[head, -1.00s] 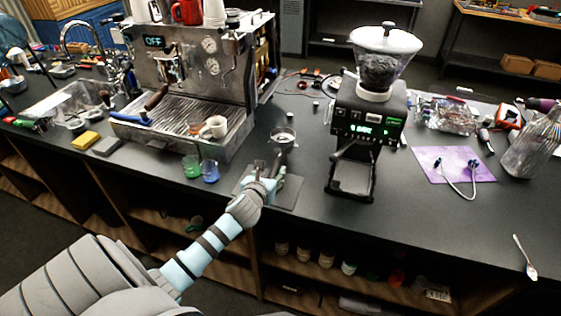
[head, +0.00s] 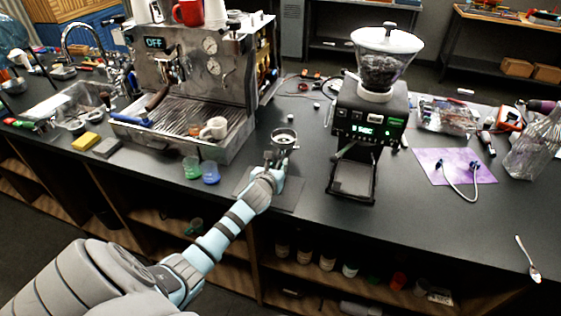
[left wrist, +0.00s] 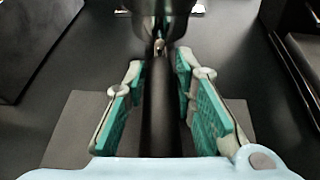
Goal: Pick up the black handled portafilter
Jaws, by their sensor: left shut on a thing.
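The portafilter (head: 284,137) has a round metal basket end pointing away from me, in the middle of the counter between the espresso machine and the grinder. Its black handle (left wrist: 160,112) runs between the fingers in the left wrist view, and its dark head is at the top there. My left gripper (head: 273,160) is shut on this handle; its green-padded fingers (left wrist: 166,90) lie along both sides. In the head view the gripper hides most of the handle. I cannot tell whether the portafilter is clear of the counter. My right gripper is not in view.
A dark mat (head: 287,194) lies under my left gripper. The grinder (head: 360,140) stands close on the right. Counter at the front right is mostly clear.

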